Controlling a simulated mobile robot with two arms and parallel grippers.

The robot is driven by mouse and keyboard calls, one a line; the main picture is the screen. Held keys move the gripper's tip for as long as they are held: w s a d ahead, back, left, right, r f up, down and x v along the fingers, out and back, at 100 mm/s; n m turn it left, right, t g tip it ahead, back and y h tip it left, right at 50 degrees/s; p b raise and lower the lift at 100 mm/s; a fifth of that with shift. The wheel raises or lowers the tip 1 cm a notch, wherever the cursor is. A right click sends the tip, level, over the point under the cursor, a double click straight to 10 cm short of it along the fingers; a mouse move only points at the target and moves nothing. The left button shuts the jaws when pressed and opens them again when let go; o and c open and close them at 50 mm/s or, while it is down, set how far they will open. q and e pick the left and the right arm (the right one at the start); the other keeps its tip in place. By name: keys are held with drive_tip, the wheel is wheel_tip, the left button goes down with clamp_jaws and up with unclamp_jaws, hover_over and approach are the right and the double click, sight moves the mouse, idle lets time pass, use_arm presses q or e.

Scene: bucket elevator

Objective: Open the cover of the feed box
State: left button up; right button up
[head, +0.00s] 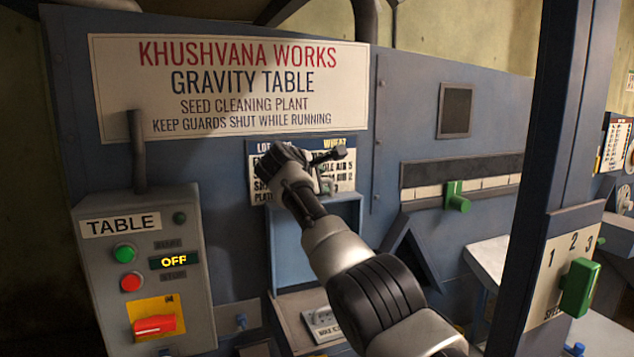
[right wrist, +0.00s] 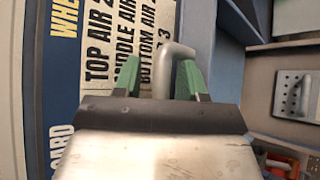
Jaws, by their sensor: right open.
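The feed box (head: 290,322) is below the placard in the head view, with its grey interior showing. A blue panel (head: 335,238), which looks like its cover, stands upright above that opening. My right gripper (head: 325,180) is at the panel's upper edge, in front of the placard. In the right wrist view its green fingertips (right wrist: 158,78) are apart, with a grey bent handle (right wrist: 165,68) between them. I cannot tell whether either finger touches the handle. The arm and wrist hide part of the panel. My left gripper is out of view.
A perforated plate with a handle (right wrist: 293,95) lies inside the box. The grey control box (head: 145,270) reading OFF stands at left. The blue post (head: 550,160) with a green lever (head: 579,287) stands close at right. The placard (head: 345,178) is just behind the gripper.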

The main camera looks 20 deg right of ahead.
drive_tip(key=shift+f, duration=0.15)
drive_tip(key=shift+a, duration=0.1)
drive_tip(key=b+v, duration=0.3)
drive_tip(key=shift+s+a+f+b, duration=0.1)
drive_tip(key=shift+s+a+b, duration=0.05)
drive_tip(key=shift+a+b, duration=0.15)
drive_tip(key=b+v, duration=0.2)
drive_tip(key=v, duration=0.5)
drive_tip(key=shift+r+b, duration=0.3)
drive_tip(key=shift+r, duration=0.1)
drive_tip(key=shift+s+d, duration=0.1)
drive_tip(key=shift+d, duration=0.05)
